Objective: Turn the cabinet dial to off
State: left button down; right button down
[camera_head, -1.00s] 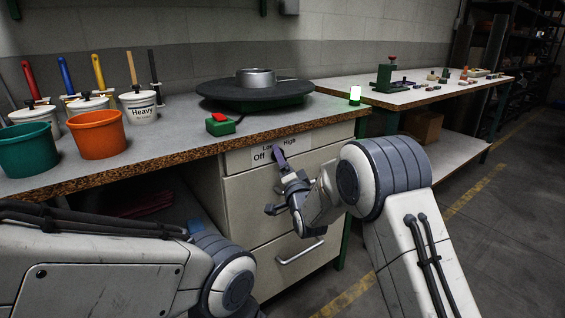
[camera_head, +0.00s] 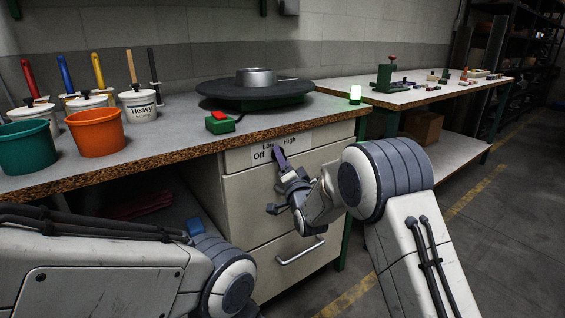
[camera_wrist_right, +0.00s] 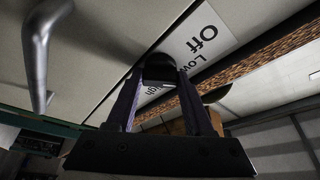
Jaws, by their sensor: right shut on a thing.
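The cabinet dial (camera_wrist_right: 160,68) is a dark round knob at the top of the beige cabinet front (camera_head: 245,200). Its label strip (camera_head: 262,155) reads Off at the left, Low in the middle and High at the right; Off also shows large in the right wrist view. My right gripper (camera_head: 281,156) is at the dial, its two purple fingers shut on the knob's sides, as the right wrist view shows. The knob's pointer is hidden, so its setting cannot be told. My left arm comes in at the lower left, but its gripper is out of sight.
The workbench edge (camera_head: 190,148) overhangs just above the dial. A drawer handle (camera_head: 300,252) sticks out lower on the cabinet. A red button on a green box (camera_head: 219,123) and a round turntable (camera_head: 255,93) stand on the bench. Floor at the right is free.

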jog(key=n+y+b, duration=0.1)
jog(key=n+b, duration=0.1)
jog(key=n+y+b, duration=0.1)
jog(key=n+b, duration=0.1)
jog(key=n, duration=0.1)
jog(key=shift+d+f, duration=0.15)
jog(key=shift+f, duration=0.25)
jog(key=n+y+b, duration=0.1)
jog(key=n, duration=0.1)
jog(key=shift+n+y+b, duration=0.3)
jog(key=shift+n, duration=0.1)
jog(key=shift+w+r+n+y+b, duration=0.15)
jog(key=shift+n+y+b, duration=0.4)
jog(key=shift+n, duration=0.75)
jog(key=shift+n+y, duration=0.25)
jog(key=shift+n, duration=0.05)
jog(key=shift+c, duration=1.4)
grip_release()
jog(key=p+v, duration=0.2)
jog(key=v, duration=0.8)
jog(key=shift+s+d, duration=0.15)
jog(key=shift+s, duration=0.15)
